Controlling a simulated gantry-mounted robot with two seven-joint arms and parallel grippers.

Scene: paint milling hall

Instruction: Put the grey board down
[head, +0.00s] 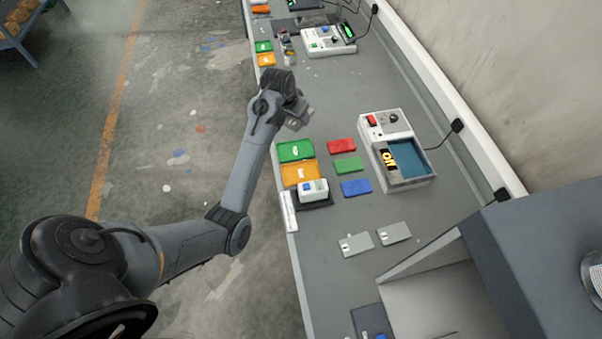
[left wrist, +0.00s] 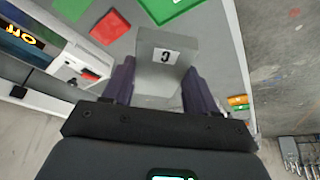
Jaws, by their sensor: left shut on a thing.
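My left gripper (head: 290,110) is shut on a grey board (head: 299,119) and holds it near the bench's left edge, beyond the green tray (head: 296,151). In the left wrist view, the grey board (left wrist: 157,84) stands between the two dark fingers of the gripper (left wrist: 159,88); it bears a white label with one dark character. I cannot tell from these frames how high above the bench it is. Two more light grey boards (head: 357,245) (head: 395,233) lie flat on the bench, nearer to me. My right gripper is not in view.
An orange tray (head: 300,173) lies beside the green one, with a white device (head: 313,189) on a dark pad. Red (head: 341,146), green (head: 348,165) and blue (head: 356,187) plates lie beside a white machine (head: 409,181). The bench (head: 330,115) is bare beyond the plates.

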